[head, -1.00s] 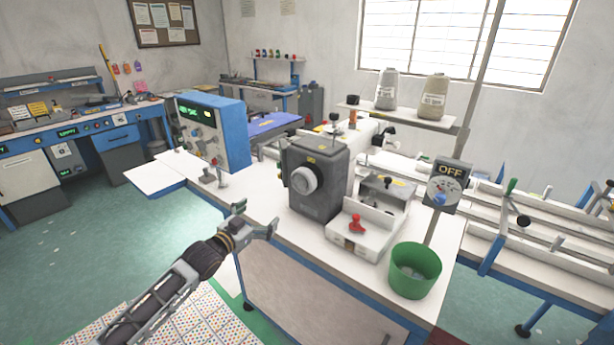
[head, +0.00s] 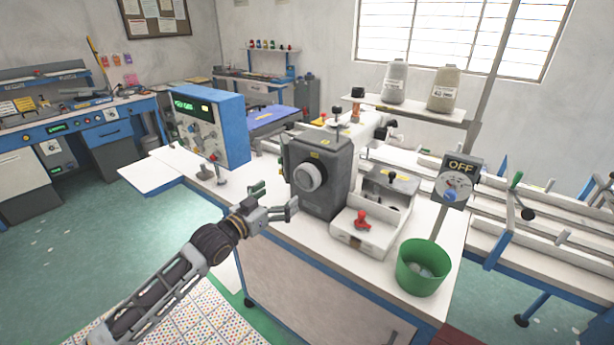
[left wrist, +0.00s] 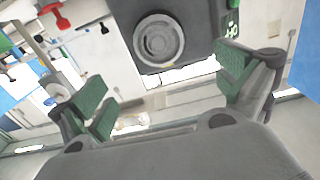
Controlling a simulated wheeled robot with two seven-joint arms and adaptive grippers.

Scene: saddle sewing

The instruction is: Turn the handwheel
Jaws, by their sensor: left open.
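The handwheel (head: 308,177) is a round light-grey wheel on the near face of the dark grey sewing machine head (head: 331,158). In the left wrist view the handwheel (left wrist: 158,41) faces the camera at the top centre, beyond the fingertips. My left gripper (head: 276,199) is open and empty, a little left of and below the handwheel in the head view. Its green-padded fingers (left wrist: 165,95) are spread wide in the left wrist view, with the handwheel between them in the picture but apart from them. My right gripper is in neither view.
A blue control box (head: 222,128) stands left of the machine on the white table. A white tray (head: 352,235) with a red part lies to the right, beside a green bin (head: 422,266) and a dial sign reading OFF (head: 458,180). Thread cones (head: 445,90) stand on a shelf behind.

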